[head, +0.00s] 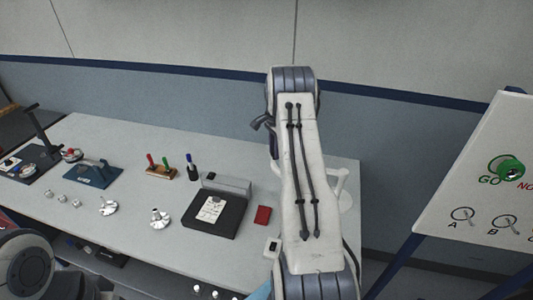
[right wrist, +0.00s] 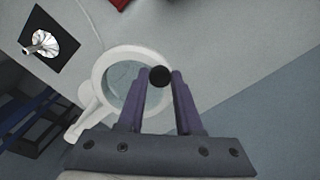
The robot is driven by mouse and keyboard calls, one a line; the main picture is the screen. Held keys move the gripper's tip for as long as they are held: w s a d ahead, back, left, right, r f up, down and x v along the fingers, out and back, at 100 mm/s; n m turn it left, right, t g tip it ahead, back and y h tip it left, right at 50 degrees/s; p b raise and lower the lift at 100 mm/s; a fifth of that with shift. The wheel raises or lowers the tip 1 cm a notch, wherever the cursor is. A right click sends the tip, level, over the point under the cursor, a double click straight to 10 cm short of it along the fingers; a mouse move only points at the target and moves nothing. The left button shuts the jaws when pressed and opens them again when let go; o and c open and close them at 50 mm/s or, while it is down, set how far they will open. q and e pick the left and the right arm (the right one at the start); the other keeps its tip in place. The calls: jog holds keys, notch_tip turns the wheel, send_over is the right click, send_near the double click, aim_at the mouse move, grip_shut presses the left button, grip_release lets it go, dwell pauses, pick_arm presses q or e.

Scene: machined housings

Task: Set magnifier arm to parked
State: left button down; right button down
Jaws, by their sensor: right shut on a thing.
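The magnifier is a white ring with a clear lens (right wrist: 128,88) in the right wrist view, with a white arm running to the lower left. A round black knob (right wrist: 159,76) shows at its rim. My right gripper (right wrist: 160,80) is shut on this knob, one finger on each side. In the head view my right arm covers most of the magnifier; only a white curved part (head: 342,187) shows at its right. The fingertips are hidden there. My left gripper does not show; only part of my left arm is at the lower left.
A black box (head: 228,223) and a red block (head: 262,215) lie left of my right arm. Pens in a wooden holder (head: 160,174), small metal parts and a blue fixture (head: 92,174) stand further left. A white board (head: 480,180) stands at the right.

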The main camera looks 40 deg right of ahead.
jog(key=shift+w+d+r, duration=0.1)
jog(key=shift+d, duration=0.25)
jog(key=c, duration=0.9)
grip_release()
jog(key=o, duration=0.3)
jog(key=shift+a, duration=0.1)
jog(key=shift+r+b, duration=1.55)
jog(key=shift+r, duration=3.65)
